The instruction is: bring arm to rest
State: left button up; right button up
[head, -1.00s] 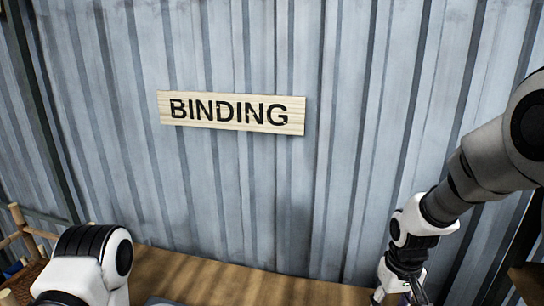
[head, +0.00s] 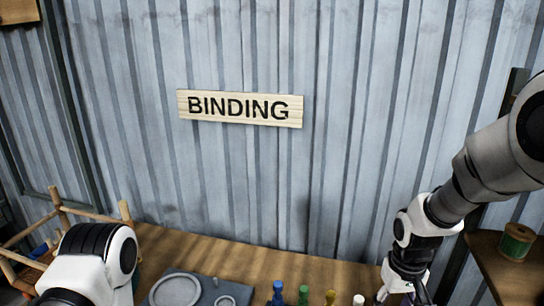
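My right arm comes in from the right, and its gripper (head: 408,284) hangs down over the back of the wooden table (head: 215,257). The fingertips run to the bottom edge of the picture, so whether they are open or shut does not show. A white thing lies partly hidden beside that gripper. Only a white and black link of my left arm shows at the lower left; its gripper is out of the picture.
A grey tray (head: 212,291) with round recesses and several coloured pegs, one blue (head: 278,291), stand on the table. The "BINDING" sign (head: 240,108) hangs on the metal wall.

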pick_arm(q)
notch_tip(320, 180, down, 10)
jog(key=b, duration=1)
pick_arm(e)
jog(key=s+f, duration=1.3)
jog(key=f, duration=0.5)
jog(key=s+f+m+g, duration=0.1)
jog(key=s+f, duration=1.2)
jog(key=f, duration=0.4)
jog(key=shift+f, duration=0.4)
pick_arm(q)
jog(key=shift+f, duration=0.1)
pick_arm(e)
jog(key=shift+s, duration=0.1)
